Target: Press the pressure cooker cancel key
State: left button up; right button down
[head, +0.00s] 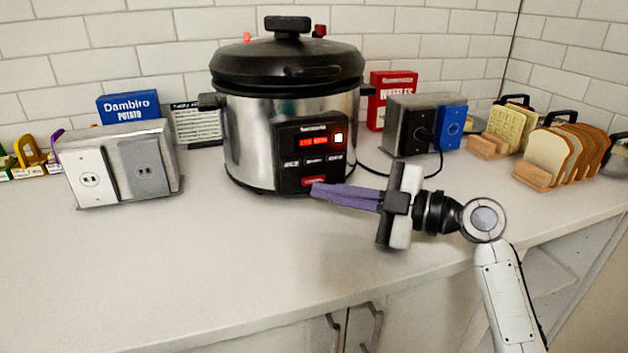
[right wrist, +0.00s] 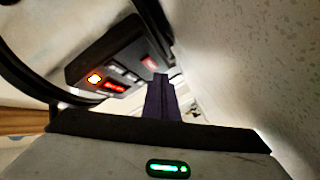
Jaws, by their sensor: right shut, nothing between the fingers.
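The pressure cooker (head: 245,130) stands upright on the counter, steel with a black lid. Its black front panel (head: 296,146) has a red lit display, a lit orange-white light at the upper right, a row of small keys and a red key (head: 314,181) at the bottom. The key labels are too small to read. In the right wrist view the fingers (right wrist: 161,98) reach the panel (right wrist: 110,62) close to the red key (right wrist: 149,63); contact cannot be told.
Outlet boxes (head: 122,162) stand left of the cooker, and another outlet box (head: 408,122) with a plugged black cord stands right. Toast racks with bread (head: 556,158) stand at the far right. The front counter (head: 190,270) is clear.

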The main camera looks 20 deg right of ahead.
pick_arm(q)
jog(key=shift+w+r, duration=0.2)
jog(key=shift+w, duration=0.2)
jog(key=shift+s+f, duration=0.2)
jog(key=shift+s, duration=0.15)
dwell(0.5)
pick_arm(e)
jog(key=shift+w+f+b, duration=0.1)
jog(key=shift+w+b, duration=0.05)
jog(key=shift+b, duration=0.2)
jog(key=shift+w, duration=0.25)
pick_arm(q)
jog(key=shift+f, duration=0.55)
jog(key=shift+w+r+b, duration=0.1)
jog(key=shift+w+b, duration=0.2)
pick_arm(e)
jog(key=shift+w, duration=0.1)
